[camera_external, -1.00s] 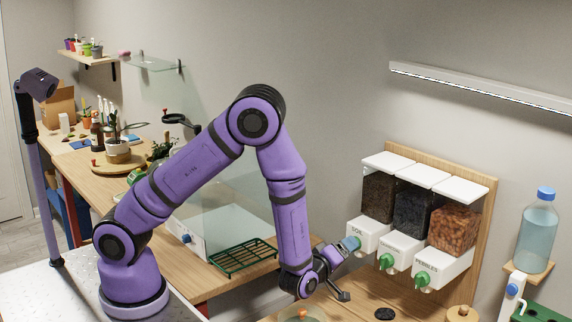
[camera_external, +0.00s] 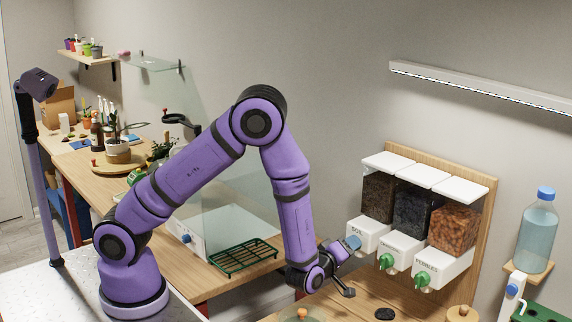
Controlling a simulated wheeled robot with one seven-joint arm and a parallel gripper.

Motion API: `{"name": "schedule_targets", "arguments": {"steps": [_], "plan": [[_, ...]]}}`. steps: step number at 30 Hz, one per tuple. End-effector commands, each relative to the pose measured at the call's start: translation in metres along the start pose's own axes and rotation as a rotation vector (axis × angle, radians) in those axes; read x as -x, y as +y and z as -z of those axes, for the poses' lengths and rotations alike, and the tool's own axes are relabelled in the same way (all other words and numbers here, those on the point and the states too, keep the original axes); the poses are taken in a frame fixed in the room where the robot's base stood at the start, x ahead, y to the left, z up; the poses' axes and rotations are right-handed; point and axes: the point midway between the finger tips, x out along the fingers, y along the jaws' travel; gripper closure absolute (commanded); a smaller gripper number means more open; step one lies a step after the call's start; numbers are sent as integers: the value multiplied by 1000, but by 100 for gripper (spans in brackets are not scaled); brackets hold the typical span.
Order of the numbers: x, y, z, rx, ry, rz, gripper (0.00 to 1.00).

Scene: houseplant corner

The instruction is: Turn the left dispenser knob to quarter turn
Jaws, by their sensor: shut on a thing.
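The dispenser (camera_external: 400,247) on the right has three bins side by side on a wooden back board. The left bin (camera_external: 369,229) is labelled soil and holds dark material. My gripper is shut on this left knob, reaching in from the left at the bin's front. The knob's exact angle cannot be read. The middle knob (camera_external: 387,261) and the right knob (camera_external: 422,279) are green and stand free of my gripper.
A green wire rack (camera_external: 236,257) lies on the bench left of my forearm. A black disc (camera_external: 385,313) lies below the dispenser. A water bottle (camera_external: 537,235) stands on a small shelf at the right. A glass panel stands behind my arm.

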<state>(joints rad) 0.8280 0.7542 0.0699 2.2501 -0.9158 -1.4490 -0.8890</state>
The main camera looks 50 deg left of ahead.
Motion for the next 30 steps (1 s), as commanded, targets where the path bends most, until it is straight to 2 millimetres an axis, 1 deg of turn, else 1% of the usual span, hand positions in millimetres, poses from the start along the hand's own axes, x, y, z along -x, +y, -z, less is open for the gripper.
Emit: {"name": "schedule_targets", "arguments": {"steps": [5, 11, 30], "plan": [[0, 0, 0, -50, 4, -6, 83], [0, 0, 0, -175, 13, -20, 83], [0, -2, -1, -769, 57, -86, 83]]}}
